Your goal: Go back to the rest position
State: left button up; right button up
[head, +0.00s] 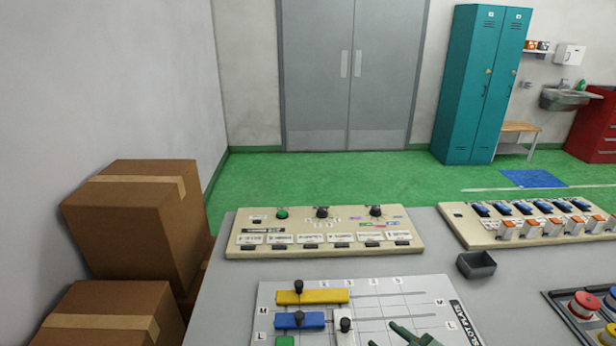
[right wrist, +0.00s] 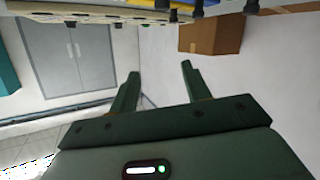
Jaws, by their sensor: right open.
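My right gripper (head: 410,333) shows at the bottom of the head view, over the right part of the white slider board (head: 395,300). In the right wrist view its two green fingers (right wrist: 160,72) are apart, with nothing between them. The board carries a yellow slider (head: 312,296), a blue slider (head: 299,320), a white slider (head: 345,330) and part of a green one (head: 285,341). The wrist picture is turned over, with the table edge along its top. I cannot tell whether the gripper touches the board. My left gripper is not in view.
A beige button panel (head: 325,246) and a switch panel (head: 540,224) lie at the back of the grey table (head: 225,310). A small dark tray (head: 476,265) sits between. A red button box (head: 583,306) is at right. Cardboard boxes (head: 135,225) stand left of the table.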

jog(key=s+d+r+g+h, duration=0.2)
jog(key=s+d+h, duration=0.2)
jog(key=s, duration=0.3)
jog(key=s+d+r+m+g+h, duration=0.1)
jog(key=s+d+g+h, duration=0.1)
jog(key=s+d+h, duration=0.3)
jog(key=s+d+r+g+h, duration=0.2)
jog(key=s+h, duration=0.1)
jog(key=s, duration=0.5)
jog(key=s+a+f+g+y+b, duration=0.1)
jog(key=s+a+f+g+y, duration=0.1)
jog(key=f, duration=1.1)
jog(key=s+a+f+g+y+b, duration=0.1)
jog(key=a+f, duration=0.2)
jog(key=f, duration=1)
jog(key=s+f+m+g+y+b, duration=0.1)
jog(key=s+f+m+g+b, duration=0.1)
jog(key=s+f, duration=1.7)
jog(key=shift+s+f+m+g+y, duration=0.4)
jog(key=shift+s+m+g, duration=0.1)
jog(key=shift+s+m, duration=0.5)
jog(key=shift+s+d, duration=0.1)
